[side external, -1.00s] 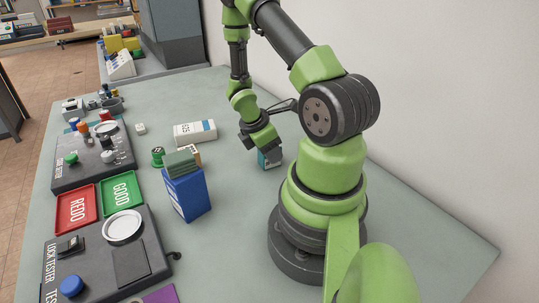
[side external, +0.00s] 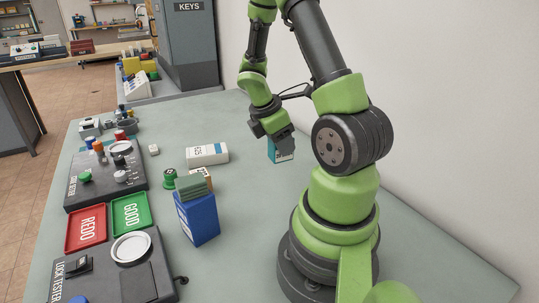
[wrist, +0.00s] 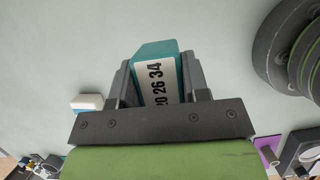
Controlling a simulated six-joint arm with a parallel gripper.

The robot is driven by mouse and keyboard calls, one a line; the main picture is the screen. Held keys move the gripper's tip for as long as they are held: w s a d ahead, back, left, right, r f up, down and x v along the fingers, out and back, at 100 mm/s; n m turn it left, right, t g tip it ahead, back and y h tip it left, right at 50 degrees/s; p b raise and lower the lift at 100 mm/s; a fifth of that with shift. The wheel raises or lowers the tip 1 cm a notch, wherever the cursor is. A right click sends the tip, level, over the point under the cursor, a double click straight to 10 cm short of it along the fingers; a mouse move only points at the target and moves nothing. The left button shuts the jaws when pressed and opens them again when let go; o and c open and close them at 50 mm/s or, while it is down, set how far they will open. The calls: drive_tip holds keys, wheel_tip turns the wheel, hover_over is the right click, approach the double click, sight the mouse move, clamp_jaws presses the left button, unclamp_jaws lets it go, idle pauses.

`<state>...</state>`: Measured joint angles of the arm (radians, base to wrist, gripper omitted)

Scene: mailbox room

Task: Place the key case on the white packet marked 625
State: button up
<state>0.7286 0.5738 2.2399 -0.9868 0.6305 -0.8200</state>
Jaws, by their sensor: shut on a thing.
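The key case is a teal block with a white label (side external: 282,152). My gripper (side external: 277,140) is shut on it and holds it above the table. In the wrist view the case (wrist: 158,80) sits between the two fingers, with the digits 20 26 34 on its label. The white packet marked 625 (side external: 205,155) lies flat on the table, to the left of my gripper and apart from it. It has a blue end, and part of it shows at the lower left of the wrist view (wrist: 86,101).
A blue box (side external: 198,218) with a green block (side external: 191,187) on top stands in front of the packet, near a green-topped stamp (side external: 169,178). Red (side external: 87,228) and green (side external: 130,213) trays lie at the left.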

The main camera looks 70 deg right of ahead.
drive_tip(key=w+d+r+n+t+h, duration=0.15)
drive_tip(key=w+d+n, duration=0.35)
drive_tip(key=w, duration=0.7)
wheel_tip(320, 180, up, 3)
drive_tip(key=n+t, duration=0.2)
drive_tip(key=n, duration=0.3)
hover_over(213, 151)
drive_tip(key=a, duration=0.2)
wheel_tip(213, 151, down, 10)
drive_tip(key=shift+w+r, duration=0.1)
drive_tip(key=shift+r, duration=0.1)
drive_tip(key=shift+f, duration=0.1)
drive_tip(key=o, duration=1)
drive_tip(key=shift+c, duration=0.2)
